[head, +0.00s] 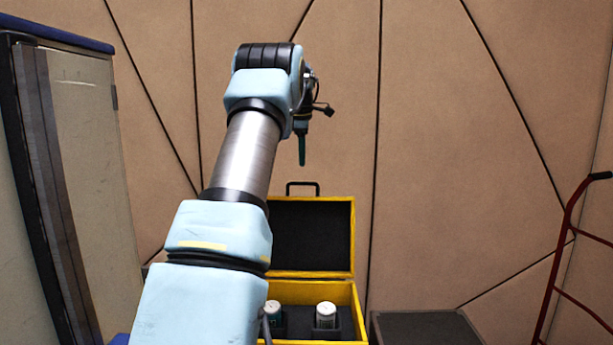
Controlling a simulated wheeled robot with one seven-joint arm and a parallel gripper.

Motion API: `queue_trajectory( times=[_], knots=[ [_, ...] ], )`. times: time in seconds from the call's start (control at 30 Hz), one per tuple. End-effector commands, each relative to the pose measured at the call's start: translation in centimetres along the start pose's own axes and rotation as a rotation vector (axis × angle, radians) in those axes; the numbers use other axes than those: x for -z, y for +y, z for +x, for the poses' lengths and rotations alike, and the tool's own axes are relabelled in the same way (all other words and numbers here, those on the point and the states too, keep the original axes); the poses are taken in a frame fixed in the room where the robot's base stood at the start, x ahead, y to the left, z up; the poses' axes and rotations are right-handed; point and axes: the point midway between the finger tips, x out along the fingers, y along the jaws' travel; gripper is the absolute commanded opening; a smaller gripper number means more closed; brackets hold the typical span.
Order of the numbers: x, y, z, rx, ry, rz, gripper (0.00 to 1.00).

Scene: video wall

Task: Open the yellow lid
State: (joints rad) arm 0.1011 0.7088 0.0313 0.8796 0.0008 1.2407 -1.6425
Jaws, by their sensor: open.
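The yellow lid (353,240) stands upright at the back of the yellow case (359,315), with its dark inner side facing me. A black handle (302,184) sticks up from the lid's top edge. The case's inside shows, with a white-topped cylinder (326,315) and a second one (273,311) in dark padding. My gripper (302,160) is above the lid and its handle, apart from both, pointing down. It is open and seen side-on, with nothing visible in it. My arm hides the left part of the case and lid.
A dark low box or platform (425,328) lies right of the case. A red hand truck (561,260) stands at the far right. A pale panel with a blue top (75,130) stands at the left. A tan panelled wall (450,150) closes off the back.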

Motion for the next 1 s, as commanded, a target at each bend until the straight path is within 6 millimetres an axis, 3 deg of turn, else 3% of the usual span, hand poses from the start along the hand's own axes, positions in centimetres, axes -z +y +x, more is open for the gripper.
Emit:
queue_trajectory(
  times=[0.2,0.43,0.83,1.0],
  knots=[
    [0.1,0.0,4.1,0.005,0.001,0.001,0.45],
    [0.0,0.0,7.3,0.003,0.0,0.002,0.45],
    [0.0,-0.1,8.3,0.0,0.0,0.003,0.45],
    [0.0,-0.1,8.3,0.0,0.0,0.003,0.28]
  ],
)
